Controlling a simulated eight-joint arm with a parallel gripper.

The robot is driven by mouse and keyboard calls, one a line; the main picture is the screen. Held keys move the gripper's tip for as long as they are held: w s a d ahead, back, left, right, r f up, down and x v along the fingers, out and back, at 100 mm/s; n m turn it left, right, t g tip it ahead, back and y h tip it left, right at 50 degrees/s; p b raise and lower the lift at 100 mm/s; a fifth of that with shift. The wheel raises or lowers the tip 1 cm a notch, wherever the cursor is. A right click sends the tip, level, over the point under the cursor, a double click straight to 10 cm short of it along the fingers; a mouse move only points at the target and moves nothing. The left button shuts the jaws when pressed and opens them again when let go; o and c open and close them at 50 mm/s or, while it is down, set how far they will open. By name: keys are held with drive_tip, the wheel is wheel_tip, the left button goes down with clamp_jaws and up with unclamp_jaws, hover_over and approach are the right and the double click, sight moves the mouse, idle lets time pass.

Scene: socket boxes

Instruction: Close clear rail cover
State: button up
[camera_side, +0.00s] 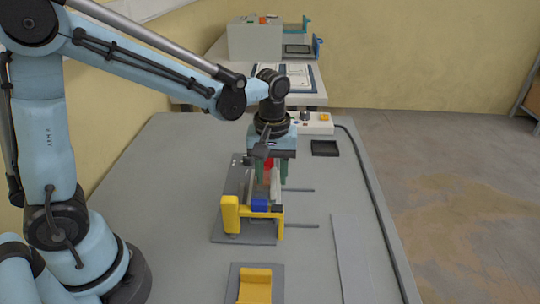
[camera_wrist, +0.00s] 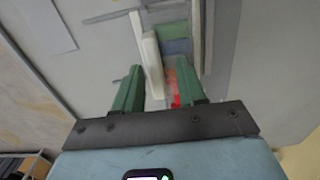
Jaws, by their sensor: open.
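The rail fixture (camera_side: 230,212), with a grey wall and yellow end pieces, stands on a grey base plate at the middle of the table. A blue block (camera_side: 260,204) sits in its near end. A pale upright strip (camera_wrist: 151,62) runs along the rail in the wrist view; I cannot tell whether it is the clear cover or part of the rail. My gripper (camera_side: 270,178) points down at the fixture's far part, its green fingers apart on either side of the rail. A reddish piece (camera_wrist: 174,90) shows between the fingers in the wrist view, partly hidden. Contact cannot be judged.
Two thin grey rods (camera_side: 302,190) stick out to the fixture's right. A yellow piece on a grey plate (camera_side: 255,285) lies nearer. A black tray (camera_side: 324,148) and a white box with knobs (camera_side: 317,123) are behind. A dark cable runs along the right table edge.

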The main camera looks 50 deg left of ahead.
wheel_tip(320, 180, up, 12)
idle(0.6)
drive_tip(key=shift+s, duration=0.1)
drive_tip(key=s+a+f+m+t, duration=0.4)
drive_tip(key=s+m+t, duration=0.3)
drive_tip(key=m, duration=0.2)
drive_tip(key=shift+s+f, duration=0.35)
drive_tip(key=shift+f, duration=0.5)
drive_tip(key=shift+a, duration=0.1)
